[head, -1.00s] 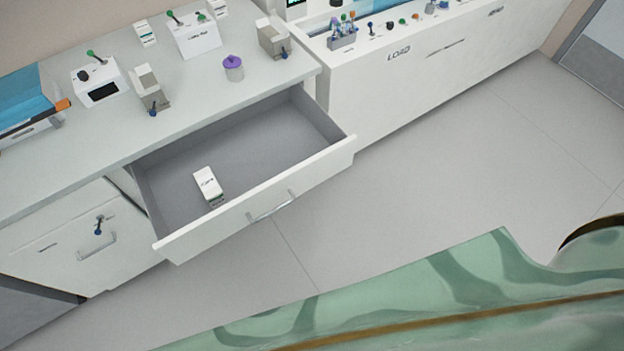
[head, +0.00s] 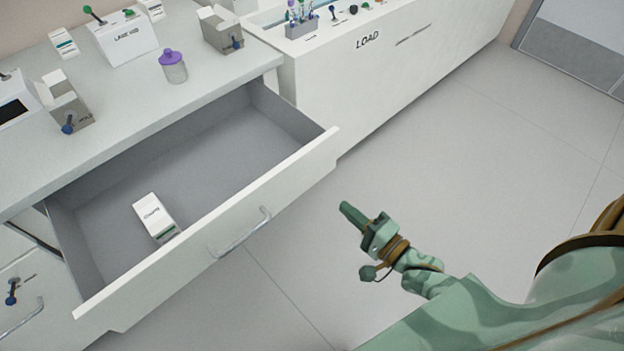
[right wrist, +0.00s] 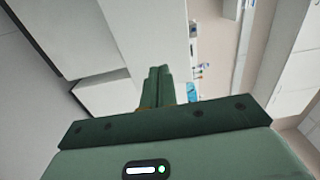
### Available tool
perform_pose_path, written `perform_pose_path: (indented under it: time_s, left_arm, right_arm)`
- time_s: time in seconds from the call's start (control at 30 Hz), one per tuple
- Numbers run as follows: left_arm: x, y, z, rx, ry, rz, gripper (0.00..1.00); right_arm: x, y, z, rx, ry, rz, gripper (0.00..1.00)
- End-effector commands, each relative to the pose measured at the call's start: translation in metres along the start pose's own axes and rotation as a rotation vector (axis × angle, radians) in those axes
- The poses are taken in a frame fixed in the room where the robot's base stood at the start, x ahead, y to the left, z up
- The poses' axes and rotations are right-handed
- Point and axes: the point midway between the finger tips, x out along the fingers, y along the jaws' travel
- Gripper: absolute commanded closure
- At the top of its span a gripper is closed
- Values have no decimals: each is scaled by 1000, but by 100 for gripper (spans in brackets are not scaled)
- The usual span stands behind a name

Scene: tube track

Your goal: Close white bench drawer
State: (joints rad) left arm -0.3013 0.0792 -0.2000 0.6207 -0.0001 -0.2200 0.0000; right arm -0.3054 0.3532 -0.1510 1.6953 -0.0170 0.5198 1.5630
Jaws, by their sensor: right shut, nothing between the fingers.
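The white bench drawer (head: 300,165) is pulled well out from the bench in the head view, with its grey inside showing. A white box with a green end (head: 154,217) lies in it. The drawer's metal handle (head: 240,236) is on its front face. My right gripper (head: 346,210) is shut and empty, right of the handle and apart from the drawer front. In the right wrist view its closed fingers (right wrist: 158,72) point ahead, with white furniture surfaces beyond. My left gripper is not in view.
The bench top (head: 120,105) holds a purple-lidded jar (head: 173,68), small boxes and holders. A white cabinet marked LOAD (head: 375,70) stands right of the drawer. A second handle (head: 22,320) shows at lower left. The grey floor (head: 440,170) is clear.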

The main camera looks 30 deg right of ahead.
Motion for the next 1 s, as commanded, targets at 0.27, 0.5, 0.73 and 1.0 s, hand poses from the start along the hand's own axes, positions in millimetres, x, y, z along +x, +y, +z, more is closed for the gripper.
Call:
perform_pose_path:
  time_s: [0.27,0.5,0.73,1.0]
  left_arm:
    - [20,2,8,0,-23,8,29]
    - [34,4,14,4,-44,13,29]
    - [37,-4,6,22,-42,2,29]
    - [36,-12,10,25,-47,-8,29]
  right_arm:
    - [60,5,0,-2,1,1,100]
    - [102,5,0,-3,0,2,100]
    - [119,3,0,-3,0,3,100]
    - [120,1,0,-3,0,2,100]
